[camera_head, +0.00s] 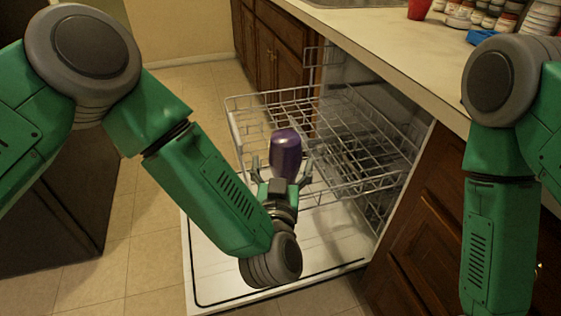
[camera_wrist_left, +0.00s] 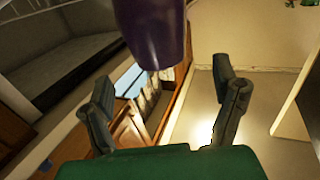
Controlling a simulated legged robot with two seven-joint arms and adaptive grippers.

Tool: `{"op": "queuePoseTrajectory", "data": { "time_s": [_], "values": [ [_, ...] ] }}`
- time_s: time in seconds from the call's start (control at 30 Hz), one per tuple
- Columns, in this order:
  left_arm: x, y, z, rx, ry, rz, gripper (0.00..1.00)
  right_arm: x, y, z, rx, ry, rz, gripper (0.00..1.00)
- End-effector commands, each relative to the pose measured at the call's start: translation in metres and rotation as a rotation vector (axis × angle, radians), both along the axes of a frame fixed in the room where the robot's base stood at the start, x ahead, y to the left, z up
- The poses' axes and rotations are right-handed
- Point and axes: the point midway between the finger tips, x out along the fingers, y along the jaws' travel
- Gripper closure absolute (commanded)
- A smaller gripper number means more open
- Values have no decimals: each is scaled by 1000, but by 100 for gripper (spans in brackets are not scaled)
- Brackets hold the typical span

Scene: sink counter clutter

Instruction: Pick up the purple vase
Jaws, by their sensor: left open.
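The purple vase (camera_head: 285,153) shows in the head view at the pulled-out dishwasher rack, just beyond my left gripper. In the left wrist view the vase (camera_wrist_left: 152,32) is at the top centre, cut off by the frame edge. My left gripper (camera_head: 281,172) is open, and its fingers also show in the left wrist view (camera_wrist_left: 166,98), spread wide with the vase ahead of and between them. I see no contact between fingers and vase. What supports the vase is hard to tell. My right arm shows at the right of the head view, but its gripper is out of frame.
The wire rack (camera_head: 340,130) extends over the open dishwasher door (camera_head: 225,270). A counter (camera_head: 400,50) runs along the right, with a red cup (camera_head: 419,9) and several jars (camera_head: 480,14) at the back. Wooden cabinets (camera_head: 425,220) stand below. Tiled floor (camera_head: 150,225) is open at the left.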

Motion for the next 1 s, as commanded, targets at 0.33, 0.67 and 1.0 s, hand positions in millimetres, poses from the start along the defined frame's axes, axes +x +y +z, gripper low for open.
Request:
{"op": "queuePoseTrajectory", "data": {
  "time_s": [0.33, 0.67, 1.0],
  "values": [
    [34, -1, 1, -2, -1, 0, 19, 0, -1, -11, -1, -1, -1, 60],
    [75, 1, 4, -3, 0, -2, 19, 0, 0, -26, 0, -1, -1, 60],
    [76, -1, 5, 0, 1, -3, 50, 0, 0, -25, -1, -1, -1, 60]
  ]
}}
